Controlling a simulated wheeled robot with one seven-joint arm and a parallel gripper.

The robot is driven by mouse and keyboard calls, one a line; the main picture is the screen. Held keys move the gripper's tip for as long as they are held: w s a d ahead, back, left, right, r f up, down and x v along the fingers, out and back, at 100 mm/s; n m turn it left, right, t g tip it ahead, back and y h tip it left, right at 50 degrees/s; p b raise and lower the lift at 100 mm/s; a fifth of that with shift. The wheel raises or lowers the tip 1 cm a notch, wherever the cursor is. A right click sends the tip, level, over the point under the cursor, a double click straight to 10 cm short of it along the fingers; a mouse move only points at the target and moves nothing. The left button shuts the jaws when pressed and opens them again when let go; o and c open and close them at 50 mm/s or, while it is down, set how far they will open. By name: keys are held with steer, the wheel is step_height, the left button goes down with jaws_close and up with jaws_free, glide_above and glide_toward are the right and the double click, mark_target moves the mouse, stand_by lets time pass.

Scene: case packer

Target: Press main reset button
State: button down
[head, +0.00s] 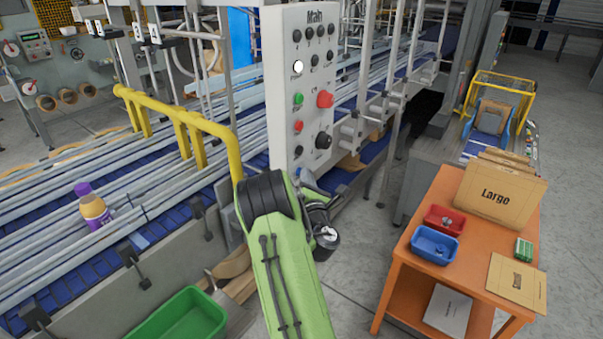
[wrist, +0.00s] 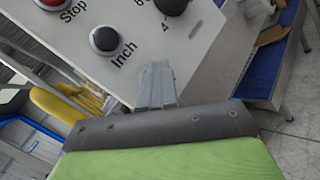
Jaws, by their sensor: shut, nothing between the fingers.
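The grey panel marked Main (head: 312,165) stands upright beside the conveyor. A white button (head: 298,67) is on its left side; its small label is too blurred to read. Below it are a green button (head: 298,99), a red Stop button (head: 298,126) and a black Inch button (head: 298,151). The Inch button (wrist: 104,40) shows large in the wrist view, with the Stop button (wrist: 50,3) at the top edge. My gripper (wrist: 157,72) is shut and empty, in front of the panel's lower edge, below and right of Inch. The white button is outside the wrist view.
A larger red button (head: 325,99) and a black knob (head: 323,140) sit on the panel's right side. A yellow rail (head: 180,115) runs along the conveyor at left. An orange table (head: 415,258) with boxes and trays stands at right. A green crate (head: 180,325) is at the bottom.

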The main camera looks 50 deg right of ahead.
steer(key=shift+s, duration=0.1)
steer(key=shift+s+b, duration=0.45)
steer(key=shift+s, duration=0.35)
steer(key=shift+d, duration=0.1)
steer(key=s+b, duration=0.1)
steer(key=s, duration=0.4)
steer(key=shift+d+b, duration=0.2)
steer(key=shift+b, duration=0.1)
